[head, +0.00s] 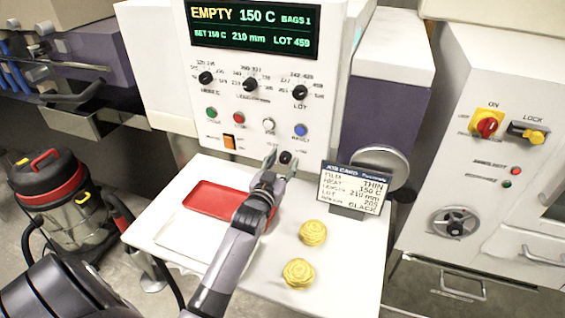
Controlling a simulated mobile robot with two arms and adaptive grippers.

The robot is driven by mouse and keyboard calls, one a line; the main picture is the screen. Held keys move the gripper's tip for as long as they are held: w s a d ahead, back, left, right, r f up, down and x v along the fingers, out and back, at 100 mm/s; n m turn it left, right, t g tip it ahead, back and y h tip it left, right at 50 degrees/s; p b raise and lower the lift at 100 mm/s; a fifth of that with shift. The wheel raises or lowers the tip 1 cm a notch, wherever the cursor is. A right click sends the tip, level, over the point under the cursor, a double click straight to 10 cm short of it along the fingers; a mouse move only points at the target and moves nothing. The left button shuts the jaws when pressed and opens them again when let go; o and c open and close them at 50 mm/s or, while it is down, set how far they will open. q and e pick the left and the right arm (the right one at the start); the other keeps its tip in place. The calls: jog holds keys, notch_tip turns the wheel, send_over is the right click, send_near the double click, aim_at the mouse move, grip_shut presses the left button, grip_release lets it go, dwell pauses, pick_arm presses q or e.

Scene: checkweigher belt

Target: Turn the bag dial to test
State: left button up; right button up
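The control panel (262,110) stands upright at the back of the white table. A small black dial (286,157) sits at its bottom edge, below the blue button; the tiny labels around it are too small to read surely. I take it to be the bag dial. My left gripper (281,161) is up at this dial, its two fingers apart with the dial showing between them. I cannot tell whether they touch it. The display (250,25) reads EMPTY, 150 C, BAGS 1, 210 mm, LOT 459. My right gripper is not in view.
Three larger black knobs, including the middle one (250,84), coloured buttons and an orange switch (229,142) are above. A job card (352,188) stands right of my gripper. A red tray (214,200) and two yellow coiled items (312,233) lie on the table (262,283).

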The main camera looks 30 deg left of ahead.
pick_arm(q)
grip_shut()
dwell(0.3)
jog(key=n+p, duration=0.1)
jog(key=n, duration=0.1)
jog(key=shift+n, duration=0.4)
jog(key=n+p, duration=0.1)
jog(key=n, duration=0.2)
jog(key=shift+n, duration=0.3)
jog(key=n+p, duration=0.1)
jog(key=n, duration=0.4)
jog(key=shift+n, duration=0.4)
